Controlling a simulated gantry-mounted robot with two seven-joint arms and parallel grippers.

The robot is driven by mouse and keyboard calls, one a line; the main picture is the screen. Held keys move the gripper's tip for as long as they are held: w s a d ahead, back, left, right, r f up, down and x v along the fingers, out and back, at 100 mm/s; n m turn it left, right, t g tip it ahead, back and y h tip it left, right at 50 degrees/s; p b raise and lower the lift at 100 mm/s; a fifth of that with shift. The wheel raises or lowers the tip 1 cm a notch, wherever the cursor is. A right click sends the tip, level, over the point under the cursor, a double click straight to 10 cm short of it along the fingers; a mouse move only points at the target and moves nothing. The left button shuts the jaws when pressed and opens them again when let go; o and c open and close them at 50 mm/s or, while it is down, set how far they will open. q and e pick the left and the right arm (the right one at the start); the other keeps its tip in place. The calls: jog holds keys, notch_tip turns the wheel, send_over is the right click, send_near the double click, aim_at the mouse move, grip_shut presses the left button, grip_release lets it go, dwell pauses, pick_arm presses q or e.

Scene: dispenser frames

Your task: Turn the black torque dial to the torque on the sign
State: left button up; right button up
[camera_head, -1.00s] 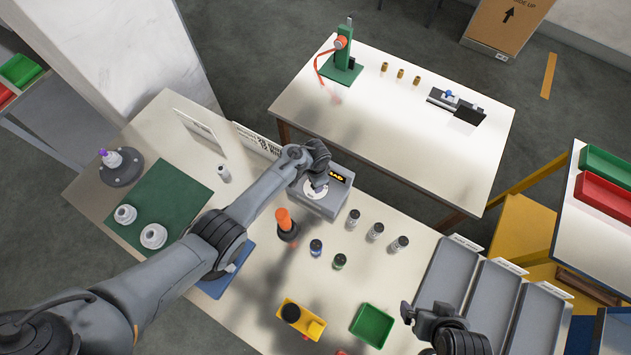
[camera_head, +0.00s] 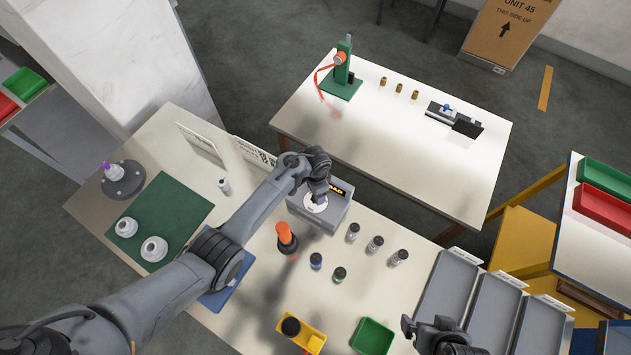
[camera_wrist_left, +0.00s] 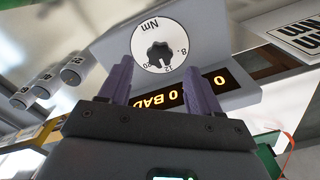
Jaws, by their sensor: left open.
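The black torque dial (camera_wrist_left: 158,54) sits on a white round scale marked Nm, with 8, 12 and 20 readable, in the left wrist view. It is on the grey box (camera_head: 327,213), which has an orange-lit display (camera_wrist_left: 180,95) showing "BAD" and zeros. My left gripper (camera_wrist_left: 159,80) is open, its two purple fingers apart, with the dial just beyond and between the tips. In the head view the left gripper (camera_head: 318,192) is over the box and partly hides the dial. The sign (camera_head: 257,152) behind the box is too small to read. My right gripper (camera_head: 408,325) is at the bottom right; its jaws are unclear.
An orange-topped tool (camera_head: 286,238) and several small bottles (camera_head: 375,244) stand in front of the box. A yellow bin (camera_head: 303,332), a green bin (camera_head: 372,337) and grey trays (camera_head: 447,285) lie nearer. A green mat (camera_head: 175,211) is at left.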

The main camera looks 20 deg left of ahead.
pick_arm(q)
notch_tip(320, 180, up, 7)
jog(key=shift+f, duration=0.2)
dwell(0.4)
jog(key=shift+s, duration=0.1)
